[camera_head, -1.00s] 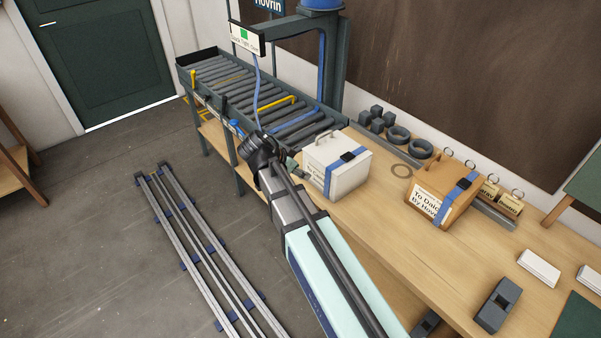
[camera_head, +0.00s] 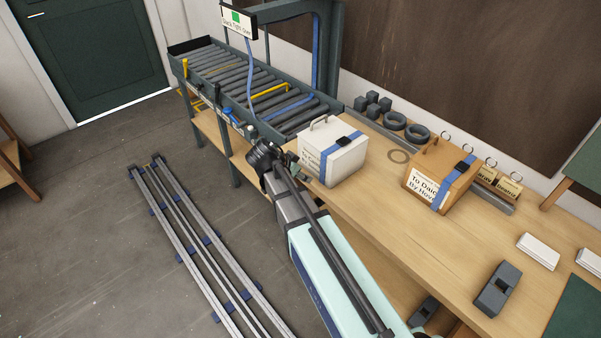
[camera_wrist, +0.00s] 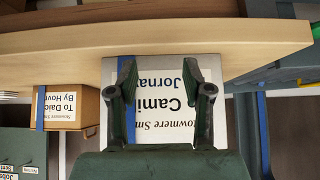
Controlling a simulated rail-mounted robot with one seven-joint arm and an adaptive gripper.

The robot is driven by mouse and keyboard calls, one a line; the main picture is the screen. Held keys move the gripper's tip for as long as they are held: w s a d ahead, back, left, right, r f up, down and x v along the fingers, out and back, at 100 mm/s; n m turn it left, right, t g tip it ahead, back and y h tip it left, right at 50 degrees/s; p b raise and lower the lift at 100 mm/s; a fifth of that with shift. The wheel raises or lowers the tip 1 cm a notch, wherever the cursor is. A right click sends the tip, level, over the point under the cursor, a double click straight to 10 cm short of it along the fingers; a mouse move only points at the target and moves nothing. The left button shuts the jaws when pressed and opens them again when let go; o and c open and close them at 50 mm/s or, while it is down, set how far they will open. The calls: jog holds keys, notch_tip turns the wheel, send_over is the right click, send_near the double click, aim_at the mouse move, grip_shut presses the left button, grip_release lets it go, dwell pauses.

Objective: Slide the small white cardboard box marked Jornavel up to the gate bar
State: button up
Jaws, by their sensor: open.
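The white box (camera_head: 335,160) has a blue strap, a dark buckle and a handle on top. It stands upright on the wooden bench by the near end of the rollers. In the wrist view its label (camera_wrist: 160,72) appears upside down and reads in part "Cami" and "Jorna". My gripper (camera_head: 291,160) is at the box's left, label side. In the wrist view my gripper (camera_wrist: 164,90) is open, its two fingers apart in front of the label. I cannot tell whether they touch it. A yellow bar (camera_head: 270,91) lies over the rollers; I cannot tell if it is the gate bar.
The roller conveyor (camera_head: 215,68) runs to the back left, with a blue hose hanging over it. A brown strapped box (camera_head: 433,172) stands to the right on the bench. Dark rings and blocks sit behind. Metal rails (camera_head: 190,245) lie along the floor.

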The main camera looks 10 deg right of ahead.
aim_at(314, 155)
jog(key=shift+w+d+b, duration=0.35)
jog(key=shift+w+d, duration=0.15)
jog(key=shift+d, duration=0.45)
jog(key=shift+w+d+b, duration=0.3)
jog(key=shift+w+d, duration=0.2)
jog(key=shift+d, duration=0.45)
jog(key=shift+w+d+b, duration=0.35)
jog(key=shift+w+d, duration=0.15)
jog(key=shift+d, duration=0.45)
jog(key=shift+w+d+b, duration=0.3)
jog(key=shift+w+d, duration=0.2)
jog(key=shift+d, duration=0.45)
jog(key=shift+w+d+b, duration=0.3)
jog(key=shift+w+d, duration=0.2)
jog(key=shift+d, duration=0.5)
jog(key=shift+w+d+b, duration=0.3)
jog(key=shift+w+d, duration=0.2)
jog(key=shift+d, duration=0.55)
jog(key=shift+s+a+r, duration=0.45)
jog(key=shift+a+r, duration=0.05)
jog(key=shift+a, duration=0.35)
jog(key=shift+s+a+r, duration=0.45)
jog(key=shift+a+r, duration=0.05)
jog(key=shift+a, duration=0.4)
jog(key=shift+s+a+r, duration=0.45)
jog(key=shift+a+r, duration=0.05)
jog(key=shift+a, duration=0.35)
